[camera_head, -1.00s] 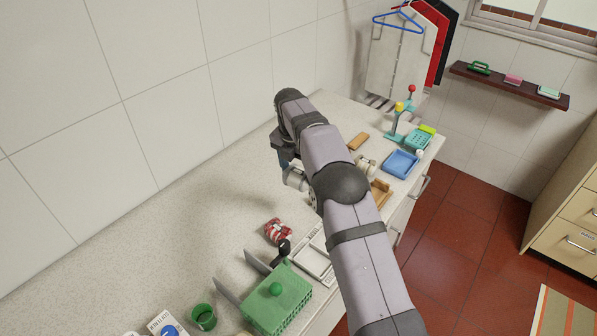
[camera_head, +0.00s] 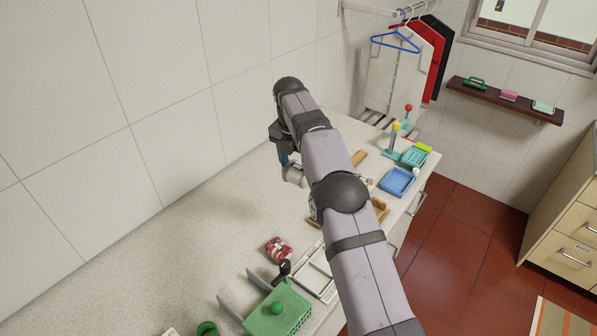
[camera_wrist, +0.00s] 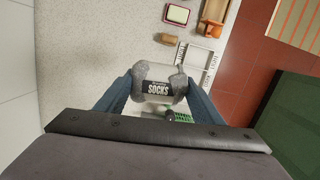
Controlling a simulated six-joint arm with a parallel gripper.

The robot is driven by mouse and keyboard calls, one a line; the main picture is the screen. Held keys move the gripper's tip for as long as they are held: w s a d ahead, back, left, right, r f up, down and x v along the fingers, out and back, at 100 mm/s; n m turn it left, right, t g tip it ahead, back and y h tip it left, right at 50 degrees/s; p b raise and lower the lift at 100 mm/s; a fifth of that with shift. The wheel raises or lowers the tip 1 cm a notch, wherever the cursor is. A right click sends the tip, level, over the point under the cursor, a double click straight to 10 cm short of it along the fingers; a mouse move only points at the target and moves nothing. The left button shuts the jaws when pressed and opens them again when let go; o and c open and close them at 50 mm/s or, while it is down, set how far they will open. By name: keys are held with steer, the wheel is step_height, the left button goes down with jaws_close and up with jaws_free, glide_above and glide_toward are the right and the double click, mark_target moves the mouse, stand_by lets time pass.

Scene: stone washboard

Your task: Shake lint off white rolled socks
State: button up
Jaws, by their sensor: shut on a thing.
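The white rolled socks (camera_wrist: 157,76), with grey ends and a dark band reading "SOCKS", sit between the two blue fingers of my gripper (camera_wrist: 157,92) in the wrist view. My gripper is shut on them, one finger at each end. In the head view the socks (camera_head: 294,174) show as a small pale shape, partly hidden by my arm, above the counter near the wall. I cannot make out lint on the socks.
The speckled counter (camera_head: 200,255) is bare at left. A red-and-white bundle (camera_head: 278,249), a green basket (camera_head: 278,312) and a white tray (camera_head: 318,272) stand nearer. A blue tray (camera_head: 398,182) and a teal stand (camera_head: 393,153) are at the far end. Tiled wall runs close at left.

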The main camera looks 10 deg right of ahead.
step_height(320, 180, down, 11)
steer(key=b, duration=0.6)
step_height(320, 180, up, 11)
steer(key=p, duration=0.6)
steer(key=shift+r+p, duration=0.2)
steer(key=shift+p, duration=0.15)
step_height(320, 180, down, 11)
steer(key=b, duration=0.6)
